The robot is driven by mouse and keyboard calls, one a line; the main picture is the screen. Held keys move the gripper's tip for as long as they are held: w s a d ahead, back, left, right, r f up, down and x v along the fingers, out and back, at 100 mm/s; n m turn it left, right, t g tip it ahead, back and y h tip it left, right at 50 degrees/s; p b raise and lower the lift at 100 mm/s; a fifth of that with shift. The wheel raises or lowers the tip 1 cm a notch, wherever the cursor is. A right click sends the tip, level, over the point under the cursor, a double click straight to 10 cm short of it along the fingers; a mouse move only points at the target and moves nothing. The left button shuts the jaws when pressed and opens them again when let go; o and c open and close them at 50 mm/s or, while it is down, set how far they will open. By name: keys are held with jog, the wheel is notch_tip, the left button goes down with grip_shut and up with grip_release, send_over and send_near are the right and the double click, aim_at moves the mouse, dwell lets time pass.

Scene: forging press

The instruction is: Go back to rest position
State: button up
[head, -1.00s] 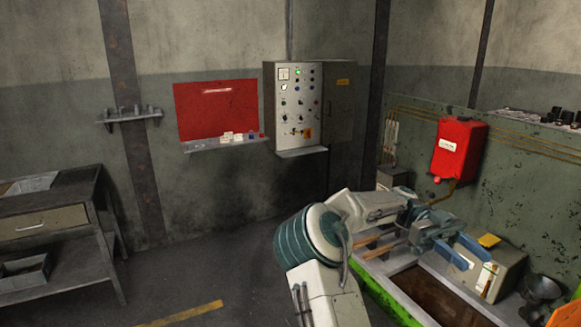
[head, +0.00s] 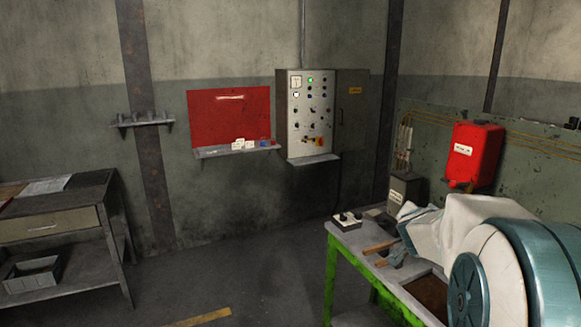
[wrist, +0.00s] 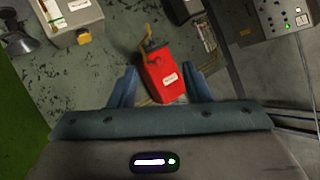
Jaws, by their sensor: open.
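My gripper (wrist: 160,86) shows in the wrist view with its two blue fingers apart and nothing held between them. The red box on the wall shows behind the gap, well beyond the fingertips. In the head view my arm is folded large at the lower right, and I cannot make out the fingers there. It covers much of the green-framed bench (head: 343,262).
The bench holds a small switch box (head: 347,221) and wooden-handled tools (head: 380,246). The red box (head: 476,155) hangs on the right wall. A control cabinet (head: 311,115) is on the back wall, and a drawer table (head: 50,222) stands left. Floor between is clear.

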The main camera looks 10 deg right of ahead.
jog(key=s+a+f+n+y, duration=0.1)
jog(key=s+a+n+y, duration=0.2)
jog(key=a, duration=0.4)
jog(key=s+a+f+n+g+y+b, duration=0.1)
jog(key=s+a+f+n+y, duration=0.15)
jog(key=a, duration=0.35)
jog(key=s+a+f+n+y, duration=0.1)
jog(key=s+a+n+y, duration=0.2)
jog(key=a, duration=0.4)
jog(key=s+a+f+n+g, duration=0.1)
jog(key=s+f+g, duration=0.2)
jog(key=s, duration=0.6)
jog(key=s+a+f+n+g+b, duration=0.1)
jog(key=s+a+f+n+g, duration=0.1)
jog(key=s, duration=0.7)
jog(key=shift+f+g+h, duration=0.45)
jog(key=shift+f+g, duration=0.15)
jog(key=shift+f, duration=0.3)
jog(key=shift+a, duration=0.1)
jog(key=shift+c, duration=0.8)
